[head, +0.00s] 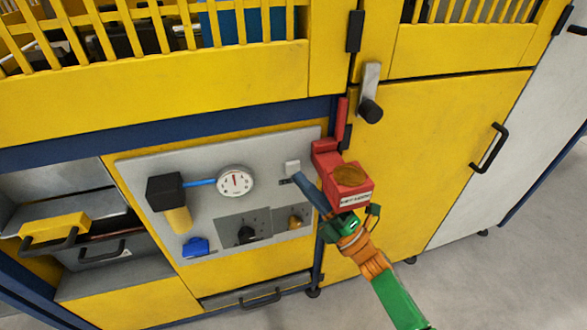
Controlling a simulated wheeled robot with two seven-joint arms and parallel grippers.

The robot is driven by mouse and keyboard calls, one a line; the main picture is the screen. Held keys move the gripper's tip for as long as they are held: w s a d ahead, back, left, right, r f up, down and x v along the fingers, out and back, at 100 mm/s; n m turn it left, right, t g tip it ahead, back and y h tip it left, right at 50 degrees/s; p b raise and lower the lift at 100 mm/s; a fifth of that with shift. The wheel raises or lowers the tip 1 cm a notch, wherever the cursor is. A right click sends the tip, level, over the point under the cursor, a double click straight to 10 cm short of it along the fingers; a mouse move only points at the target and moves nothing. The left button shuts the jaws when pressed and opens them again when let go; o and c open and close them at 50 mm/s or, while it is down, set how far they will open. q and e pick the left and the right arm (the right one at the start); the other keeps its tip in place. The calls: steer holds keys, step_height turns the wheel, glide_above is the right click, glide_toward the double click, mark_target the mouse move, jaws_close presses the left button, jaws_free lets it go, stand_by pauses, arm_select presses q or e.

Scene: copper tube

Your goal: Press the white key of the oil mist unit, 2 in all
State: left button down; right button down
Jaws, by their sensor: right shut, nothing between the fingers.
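The oil mist unit is a grey panel (140,172) set in the yellow machine front. Its white key (292,167) is a small pale block near the panel's upper right. My right gripper (298,178) comes up from the lower right and is shut, with nothing held. Its dark tip is just below and right of the white key; I cannot tell whether they touch. The key shows above the tip, and its lower edge is close to the gripper. My left gripper is not in view.
A red box (343,182) stands close beside my right gripper. A black-knobbed door handle (370,106) is above it. Open drawers (100,248) are at left.

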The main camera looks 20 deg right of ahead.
arm_select(q)
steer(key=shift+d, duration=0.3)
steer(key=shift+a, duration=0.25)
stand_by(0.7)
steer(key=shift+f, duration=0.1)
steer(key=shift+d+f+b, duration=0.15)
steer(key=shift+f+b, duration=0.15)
steer(key=shift+b, duration=0.05)
arm_select(e)
steer(key=shift+w, duration=0.4)
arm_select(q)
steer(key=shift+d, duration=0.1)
